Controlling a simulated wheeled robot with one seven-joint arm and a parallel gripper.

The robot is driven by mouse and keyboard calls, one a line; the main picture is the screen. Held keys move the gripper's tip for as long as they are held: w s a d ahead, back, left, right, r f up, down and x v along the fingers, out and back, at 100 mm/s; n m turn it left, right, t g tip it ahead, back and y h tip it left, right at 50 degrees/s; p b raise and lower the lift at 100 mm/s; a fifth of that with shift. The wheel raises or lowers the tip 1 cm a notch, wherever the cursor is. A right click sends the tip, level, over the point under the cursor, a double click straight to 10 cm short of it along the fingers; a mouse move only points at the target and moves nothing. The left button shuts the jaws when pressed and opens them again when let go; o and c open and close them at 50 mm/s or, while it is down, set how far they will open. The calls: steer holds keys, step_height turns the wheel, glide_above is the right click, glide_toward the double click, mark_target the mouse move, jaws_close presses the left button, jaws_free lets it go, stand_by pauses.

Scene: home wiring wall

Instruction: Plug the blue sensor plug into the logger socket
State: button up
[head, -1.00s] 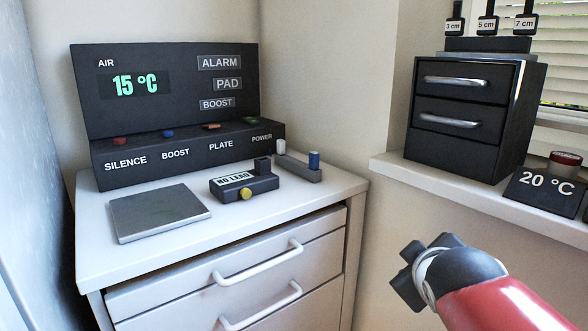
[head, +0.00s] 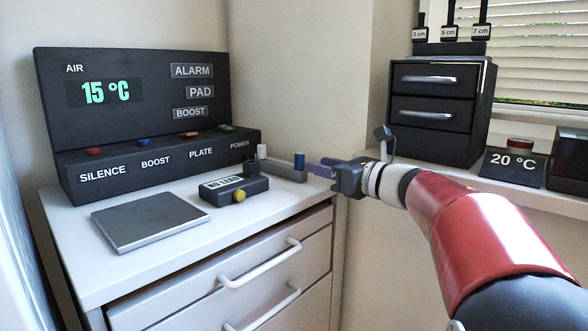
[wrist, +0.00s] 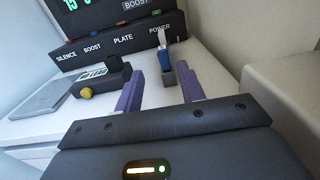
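The blue sensor plug (head: 299,161) stands upright at the near right end of a dark grey holder (head: 285,173) on the cabinet top. It also shows in the wrist view (wrist: 165,61), beyond and between my fingertips. My gripper (head: 322,169) is open, its purple fingers pointing at the plug from the right; in the wrist view the gap between them (wrist: 160,85) is empty. The logger (head: 236,191) is a dark box reading "NO LEAD", with a yellow knob and a raised dark block (head: 250,168) at its back. The socket opening cannot be made out.
A white plug (head: 262,151) stands at the holder's other end. A control panel (head: 150,110) reading 15 °C stands behind. A grey plate (head: 150,222) lies left of the logger. A windowsill with black drawers (head: 438,110) is at right.

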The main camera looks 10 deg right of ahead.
mark_target(303, 161)
steer(key=shift+w+a+f+n, duration=0.1)
steer(key=shift+w+a+n, duration=0.15)
steer(key=shift+w+n, duration=0.05)
steer(key=p+x, duration=0.1)
steer(key=x, duration=0.2)
steer(key=p+x, duration=0.1)
steer(key=x, duration=0.3)
steer(key=shift+w+d+f, duration=0.15)
steer(key=shift+w+d, duration=0.1)
jaws_close()
